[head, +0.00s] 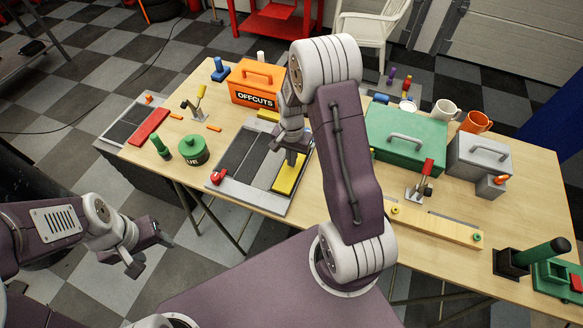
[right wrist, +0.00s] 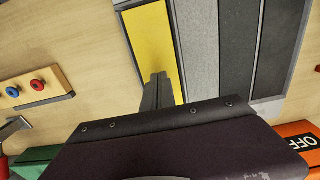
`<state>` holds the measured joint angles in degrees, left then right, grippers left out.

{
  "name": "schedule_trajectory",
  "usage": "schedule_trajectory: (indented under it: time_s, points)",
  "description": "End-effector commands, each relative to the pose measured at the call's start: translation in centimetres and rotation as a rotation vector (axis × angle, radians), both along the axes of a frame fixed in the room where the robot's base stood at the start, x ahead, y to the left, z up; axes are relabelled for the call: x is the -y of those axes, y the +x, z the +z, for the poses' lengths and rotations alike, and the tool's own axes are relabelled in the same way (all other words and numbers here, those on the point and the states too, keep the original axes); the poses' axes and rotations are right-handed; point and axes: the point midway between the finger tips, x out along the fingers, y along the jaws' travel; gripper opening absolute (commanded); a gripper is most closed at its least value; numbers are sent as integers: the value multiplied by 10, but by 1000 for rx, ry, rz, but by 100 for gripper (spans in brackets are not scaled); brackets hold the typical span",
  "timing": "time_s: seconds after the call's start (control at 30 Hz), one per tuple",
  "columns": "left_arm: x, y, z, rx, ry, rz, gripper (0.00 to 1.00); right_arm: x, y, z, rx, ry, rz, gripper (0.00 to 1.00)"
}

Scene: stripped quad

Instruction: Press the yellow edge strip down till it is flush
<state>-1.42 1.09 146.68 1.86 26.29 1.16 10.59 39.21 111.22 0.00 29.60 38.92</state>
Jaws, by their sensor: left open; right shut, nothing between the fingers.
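The yellow edge strip (head: 287,176) lies at the right side of a grey framed tray (head: 238,199) of dark and grey strips. It also shows in the right wrist view (right wrist: 148,40), beside a light grey strip (right wrist: 196,50). My right gripper (head: 291,158) is shut and empty, pointing down at the yellow strip, with its tips over the strip's surface. Whether they touch it, and whether the strip is flush, I cannot tell. My left gripper (head: 154,252) is open and empty, off the table at the lower left.
An orange OFFCUTS box (head: 252,86) stands behind the tray. A green toolbox (head: 405,140) and a wooden bar with knobs (head: 436,224) are on the right.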

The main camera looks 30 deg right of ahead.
Motion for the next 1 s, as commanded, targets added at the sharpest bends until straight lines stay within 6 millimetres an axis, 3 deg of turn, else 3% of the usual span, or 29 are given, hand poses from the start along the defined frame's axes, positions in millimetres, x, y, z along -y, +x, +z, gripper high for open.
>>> schedule_trajectory:
  time_s: [1.0]
  points:
    - [0,0,-10,0,0,0,55,0,0,-16,0,0,0,0]
